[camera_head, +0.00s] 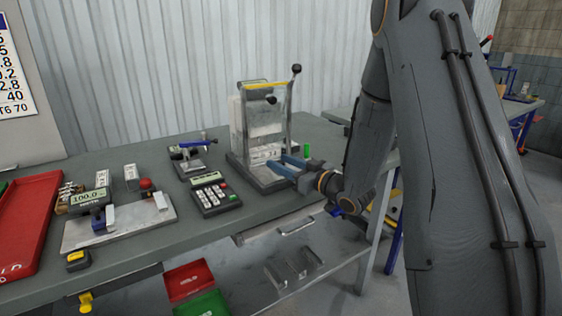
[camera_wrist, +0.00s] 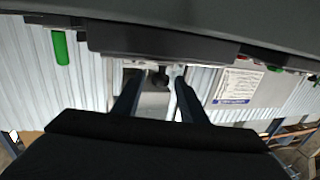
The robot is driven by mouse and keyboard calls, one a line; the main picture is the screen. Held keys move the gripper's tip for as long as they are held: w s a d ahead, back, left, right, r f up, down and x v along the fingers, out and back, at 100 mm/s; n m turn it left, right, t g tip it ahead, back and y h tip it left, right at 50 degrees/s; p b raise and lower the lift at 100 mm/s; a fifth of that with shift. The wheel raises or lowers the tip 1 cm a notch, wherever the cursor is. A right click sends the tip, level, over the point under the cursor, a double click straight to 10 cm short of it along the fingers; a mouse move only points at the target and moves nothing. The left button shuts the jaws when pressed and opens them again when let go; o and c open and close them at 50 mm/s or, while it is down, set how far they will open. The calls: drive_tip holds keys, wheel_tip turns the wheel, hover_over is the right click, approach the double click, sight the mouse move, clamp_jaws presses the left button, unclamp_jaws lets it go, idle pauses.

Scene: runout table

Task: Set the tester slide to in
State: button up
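The tester (camera_head: 238,112) stands near the back edge of the table, with a clear upright frame, a yellow-marked top and a dark base. One dark knob tops a rod at its right and another shows at its front. My gripper (camera_head: 282,166) reaches in from the right, low over the tester's base, its two blue fingers apart. In the wrist view, which looks upside down, my gripper (camera_wrist: 158,82) has a gap between its fingers. A dark round knob (camera_wrist: 159,79) shows in that gap; I cannot tell whether the fingers touch it. I cannot clearly make out the slide or its position.
A green cylinder (camera_head: 307,151) stands right of the tester. A keypad device (camera_head: 214,196) and a small blue-handled device (camera_head: 190,165) lie to its left. A scale plate (camera_head: 120,222) and a red tray (camera_head: 22,225) are further left. A drawer handle (camera_head: 297,227) sticks out below the table.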

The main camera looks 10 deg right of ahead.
drive_tip(key=shift+w+a, duration=0.2)
drive_tip(key=shift+w, duration=0.2)
drive_tip(key=shift+c, duration=0.5)
clamp_jaws()
drive_tip(key=shift+w+d+b+x, duration=0.15)
drive_tip(key=shift+b+x, duration=0.1)
drive_tip(key=shift+x, duration=0.6)
drive_tip(key=shift+w+d+b+x, duration=0.1)
drive_tip(key=shift+d+b+x, duration=0.1)
drive_tip(key=shift+x, duration=0.7)
drive_tip(key=shift+o, duration=0.5)
unclamp_jaws()
